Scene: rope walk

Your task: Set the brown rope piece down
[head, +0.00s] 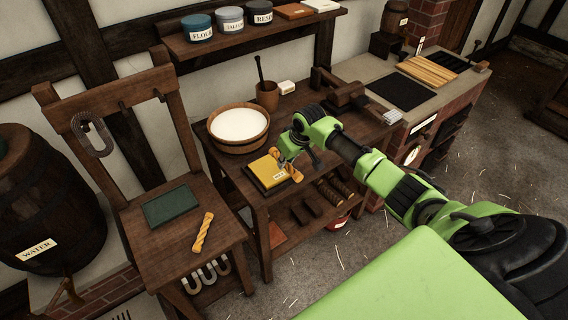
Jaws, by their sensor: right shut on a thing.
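My right gripper (291,152) is low over the front left part of the workbench (256,205). It is shut on a short twisted rope piece (294,172) of golden-brown colour, partly hidden by the fingers. The rope piece is close to the right edge of a yellow pad (266,173) with a label. I cannot tell whether the rope touches the pad or hangs just above it. A second, golden rope piece (203,232) lies on the wooden stand (150,242) at the left. My left gripper is not in view.
A wooden tub of white stuff (239,127) stands behind the pad, with a mortar (267,97) behind it. A dark green slab (171,207) lies on the left stand. A stove (402,90) is at the right. Labelled jars (231,19) stand on the shelf above.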

